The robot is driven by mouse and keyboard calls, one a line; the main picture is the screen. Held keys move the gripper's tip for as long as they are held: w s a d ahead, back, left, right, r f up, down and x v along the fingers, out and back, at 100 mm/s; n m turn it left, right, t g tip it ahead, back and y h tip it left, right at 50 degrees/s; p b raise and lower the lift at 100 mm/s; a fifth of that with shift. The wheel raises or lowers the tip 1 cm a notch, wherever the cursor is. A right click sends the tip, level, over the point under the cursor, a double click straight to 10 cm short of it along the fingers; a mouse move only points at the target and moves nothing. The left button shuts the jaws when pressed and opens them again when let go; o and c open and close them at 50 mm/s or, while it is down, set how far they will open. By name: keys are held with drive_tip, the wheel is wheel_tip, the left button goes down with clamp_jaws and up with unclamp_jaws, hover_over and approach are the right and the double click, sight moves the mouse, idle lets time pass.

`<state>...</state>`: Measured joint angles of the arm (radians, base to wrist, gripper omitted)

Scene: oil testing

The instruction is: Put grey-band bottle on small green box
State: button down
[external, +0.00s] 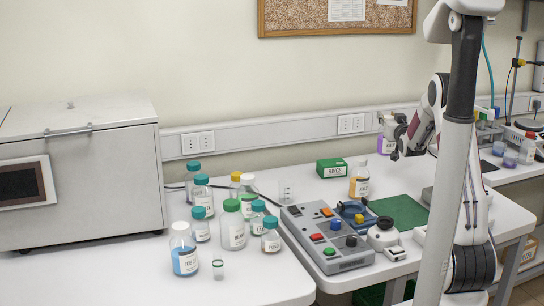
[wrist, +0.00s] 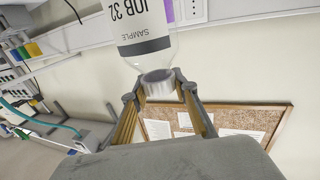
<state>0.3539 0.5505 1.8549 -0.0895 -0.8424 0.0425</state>
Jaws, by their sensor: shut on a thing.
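My gripper (external: 397,122) is shut on the grey-band bottle (external: 386,143), above the back of the bench. In the wrist view, my gripper (wrist: 160,92) closes around the bottle's grey cap. The bottle (wrist: 143,42) has a white label reading "SAMPLE" and "JOB 32" with a dark grey band, and purple shows at its edge. It looks roughly upright in the external view. The small green box (external: 331,168), with a white label, sits on the bench to the left of and below the bottle. Its top is bare.
An amber bottle (external: 359,180) stands just right of the green box. A small glass beaker (external: 286,191) is to its left. A grey control panel (external: 328,236) and a green mat (external: 401,211) lie in front. Several teal- and green-capped bottles (external: 233,229) crowd the left.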

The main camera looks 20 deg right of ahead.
drive_tip(key=w+a+r+y, duration=0.1)
drive_tip(key=w+a+r, duration=0.3)
drive_tip(key=w+a, duration=0.9)
drive_tip(key=shift+w+a+r+n+y, duration=0.2)
drive_tip(key=shift+w+a+n+y, duration=0.15)
drive_tip(key=shift+a, duration=0.2)
drive_tip(key=shift+f, duration=0.1)
wheel_tip(320, 180, down, 6)
drive_tip(key=shift+f, duration=0.1)
drive_tip(key=shift+f, duration=1.95)
